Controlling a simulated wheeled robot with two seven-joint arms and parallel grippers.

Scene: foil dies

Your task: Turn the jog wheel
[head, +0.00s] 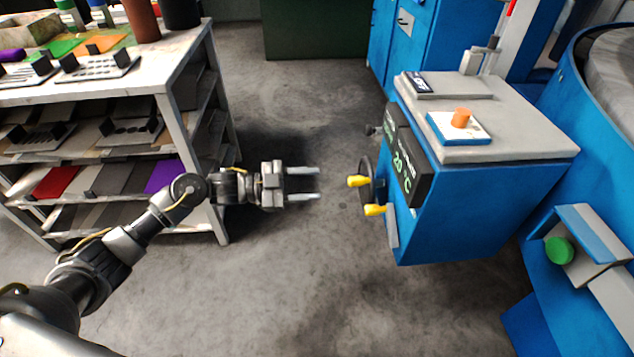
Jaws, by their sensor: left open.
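The jog wheel (366,181) is a dark wheel with yellow handles on the left side of a blue machine cabinet (458,215). One yellow handle (357,181) is higher and another yellow handle (375,210) is lower. My left gripper (318,183) is open and empty, its two fingers pointing right toward the wheel. A gap shows between the fingertips and the upper handle. My right gripper is not in view.
A dark display (405,158) reading 20 °C sits beside the wheel. An orange knob (461,117) is on the cabinet top. A shelf unit (190,120) with dies stands at left. A green button (559,250) is at right. Grey floor (290,290) is clear below the arm.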

